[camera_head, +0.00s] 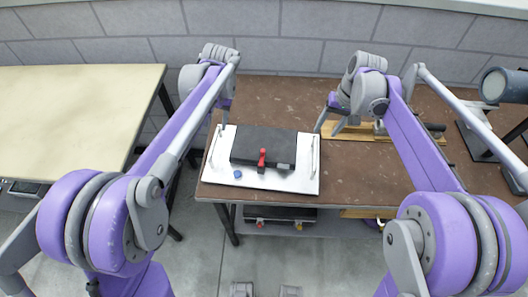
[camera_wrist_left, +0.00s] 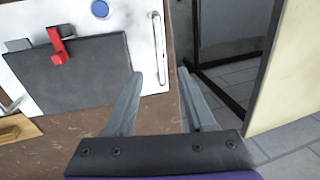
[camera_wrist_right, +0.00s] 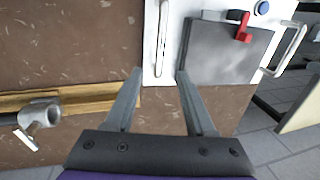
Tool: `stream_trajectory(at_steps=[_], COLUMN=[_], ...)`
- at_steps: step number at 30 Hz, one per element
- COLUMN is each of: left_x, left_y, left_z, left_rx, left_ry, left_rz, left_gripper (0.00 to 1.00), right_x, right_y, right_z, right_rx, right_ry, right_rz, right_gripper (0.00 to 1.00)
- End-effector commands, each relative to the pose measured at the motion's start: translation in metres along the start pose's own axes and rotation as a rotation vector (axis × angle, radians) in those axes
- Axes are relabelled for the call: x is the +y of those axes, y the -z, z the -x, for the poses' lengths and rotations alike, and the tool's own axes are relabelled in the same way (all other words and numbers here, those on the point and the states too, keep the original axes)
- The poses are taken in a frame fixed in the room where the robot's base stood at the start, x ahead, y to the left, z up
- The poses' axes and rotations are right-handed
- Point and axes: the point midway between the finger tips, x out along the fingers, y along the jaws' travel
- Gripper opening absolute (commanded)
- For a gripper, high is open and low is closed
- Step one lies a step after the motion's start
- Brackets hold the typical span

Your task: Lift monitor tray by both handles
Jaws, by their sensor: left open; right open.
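A white tray (camera_head: 222,173) lies on the brown workbench with a flat dark monitor (camera_head: 262,142) on it. It also shows in the left wrist view (camera_wrist_left: 148,70) and the right wrist view (camera_wrist_right: 176,48). A pale bar handle stands at each short side, the left handle (camera_wrist_left: 158,48) and the right handle (camera_wrist_right: 162,38). My left gripper (camera_wrist_left: 158,76) is open, its fingertips on either side of the left handle's near end in its wrist view. My right gripper (camera_wrist_right: 160,72) is open, with the right handle's end between its fingertips in its wrist view. Contact cannot be told.
A red clamp-like part (camera_head: 262,160) and a blue knob (camera_head: 238,174) are on the tray assembly. A wooden strip (camera_head: 350,132) with metal parts lies right of the tray. A cream table (camera_head: 70,110) stands left across a gap. The bench's (camera_head: 370,175) front right is clear.

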Motion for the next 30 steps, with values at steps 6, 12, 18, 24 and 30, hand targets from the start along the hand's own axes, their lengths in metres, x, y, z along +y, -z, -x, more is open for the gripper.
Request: stream_trajectory(at_steps=[6, 12, 18, 24, 30], left_x=[0.000, 0.000, 0.000, 0.000, 0.000], left_y=[0.000, 0.000, 0.000, 0.000, 0.000], left_z=[-0.001, -0.020, -0.056, -0.088, -0.105], left_rx=[0.001, 0.001, 0.001, 0.002, 0.002], left_ry=[-0.001, -0.001, -0.001, -0.001, -0.001], left_rz=[0.000, 0.001, 0.001, 0.001, 0.000], left_gripper=[0.55, 0.55, 0.55, 0.55, 0.55], right_x=[0.000, 0.000, 0.000, 0.000, 0.000], right_y=[0.000, 0.000, 0.000, 0.000, 0.000], right_z=[-0.001, -0.020, -0.057, -0.089, -0.105], right_rx=[0.001, 0.002, 0.002, 0.002, 0.002], right_ry=[-0.001, -0.001, -0.001, -0.001, -0.001], right_rz=[0.000, 0.001, 0.002, 0.001, 0.001], right_gripper=[0.55, 0.55, 0.55, 0.55, 0.55])
